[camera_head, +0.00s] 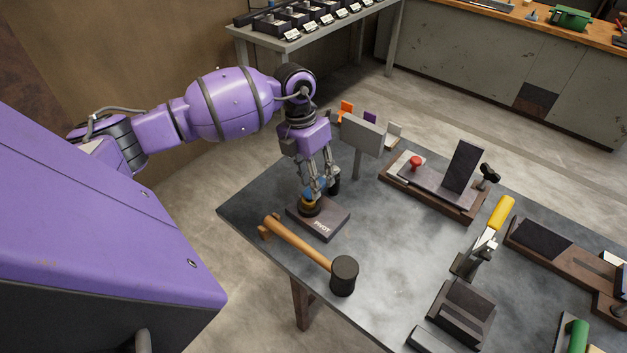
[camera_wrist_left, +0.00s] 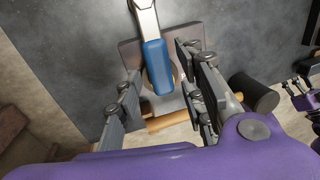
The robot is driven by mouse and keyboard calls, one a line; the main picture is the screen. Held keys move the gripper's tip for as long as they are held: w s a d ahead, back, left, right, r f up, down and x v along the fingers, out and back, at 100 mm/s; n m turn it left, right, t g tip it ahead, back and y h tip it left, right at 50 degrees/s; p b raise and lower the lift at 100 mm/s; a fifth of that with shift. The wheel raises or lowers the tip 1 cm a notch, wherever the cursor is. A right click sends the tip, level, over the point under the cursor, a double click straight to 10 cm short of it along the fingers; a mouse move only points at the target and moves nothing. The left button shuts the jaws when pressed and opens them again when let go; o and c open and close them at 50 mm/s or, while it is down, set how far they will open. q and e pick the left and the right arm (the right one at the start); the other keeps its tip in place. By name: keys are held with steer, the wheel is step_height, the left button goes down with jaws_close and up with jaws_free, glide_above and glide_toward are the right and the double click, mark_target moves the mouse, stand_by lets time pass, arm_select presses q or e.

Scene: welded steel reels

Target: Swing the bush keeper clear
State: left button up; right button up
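The blue handle, which I take for the bush keeper's, shows in the left wrist view (camera_wrist_left: 158,68) with a pale metal arm running up from it. In the head view, only bits of blue show between my fingers, above a brass-coloured ring (camera_head: 308,207) on the dark block marked PIVOT (camera_head: 323,226). My left gripper (camera_head: 318,194) points down over this block. Its fingers stand apart on both sides of the handle, with gaps visible. A purple part at the left wrist view's right edge may be my right gripper (camera_wrist_left: 300,92).
A mallet (camera_head: 343,274) with a wooden handle lies in front of the block. A grey upright plate (camera_head: 356,135) stands close behind my gripper. A yellow-handled clamp (camera_head: 488,240) and a red-knobbed fixture (camera_head: 432,187) stand to the right. The table's middle is clear.

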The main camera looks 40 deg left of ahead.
arm_select(q)
steer(key=shift+s+d+f, duration=0.1)
steer(key=shift+f, duration=0.45)
jaws_close()
